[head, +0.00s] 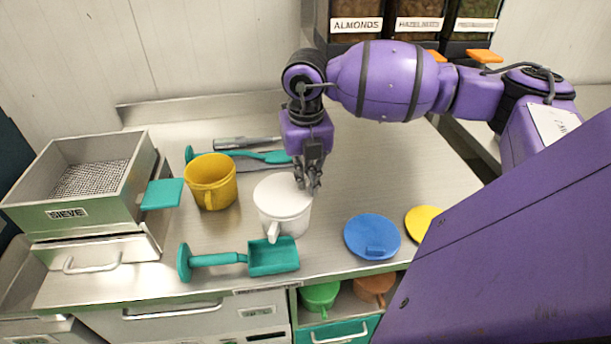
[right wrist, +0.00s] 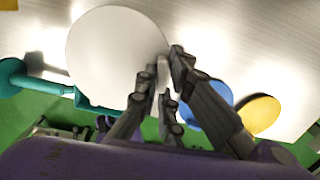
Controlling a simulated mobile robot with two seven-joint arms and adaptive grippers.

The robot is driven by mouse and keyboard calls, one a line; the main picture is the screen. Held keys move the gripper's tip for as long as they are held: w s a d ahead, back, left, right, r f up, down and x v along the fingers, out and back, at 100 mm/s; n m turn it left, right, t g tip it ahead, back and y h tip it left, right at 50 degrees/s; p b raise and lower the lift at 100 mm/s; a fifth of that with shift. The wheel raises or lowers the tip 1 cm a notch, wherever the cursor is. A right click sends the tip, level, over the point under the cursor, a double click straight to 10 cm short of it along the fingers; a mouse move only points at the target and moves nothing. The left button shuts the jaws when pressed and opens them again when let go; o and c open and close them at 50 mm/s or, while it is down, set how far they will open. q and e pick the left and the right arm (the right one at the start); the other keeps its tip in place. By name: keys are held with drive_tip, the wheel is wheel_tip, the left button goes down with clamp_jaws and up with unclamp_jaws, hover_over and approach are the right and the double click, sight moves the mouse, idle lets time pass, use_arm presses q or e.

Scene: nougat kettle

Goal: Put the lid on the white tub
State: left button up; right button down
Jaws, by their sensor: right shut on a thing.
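The white tub (head: 283,222) stands upright on the steel worktop, its handle toward the front edge. A flat white lid (head: 280,194) covers its top; I cannot tell whether it sits fully down. My right gripper (head: 312,184) points down at the lid's right edge, shut on the lid. In the right wrist view the lid (right wrist: 115,55) is a large white disc, with the fingers (right wrist: 164,88) at its edge, and it hides the tub. My left gripper is not in view.
A yellow tub (head: 211,184) stands left of the white tub. A teal scoop (head: 272,257) lies close in front, another teal tool (head: 262,157) behind. A blue lid (head: 372,237) and a yellow lid (head: 423,221) lie to the right. The sieve box (head: 70,212) is far left.

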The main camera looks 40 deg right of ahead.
drive_tip(key=c, duration=1.3)
unclamp_jaws()
drive_tip(key=shift+c, duration=0.2)
drive_tip(key=shift+r, duration=0.15)
drive_tip(key=shift+r+p, duration=1.2)
drive_tip(key=shift+r, duration=2.2)
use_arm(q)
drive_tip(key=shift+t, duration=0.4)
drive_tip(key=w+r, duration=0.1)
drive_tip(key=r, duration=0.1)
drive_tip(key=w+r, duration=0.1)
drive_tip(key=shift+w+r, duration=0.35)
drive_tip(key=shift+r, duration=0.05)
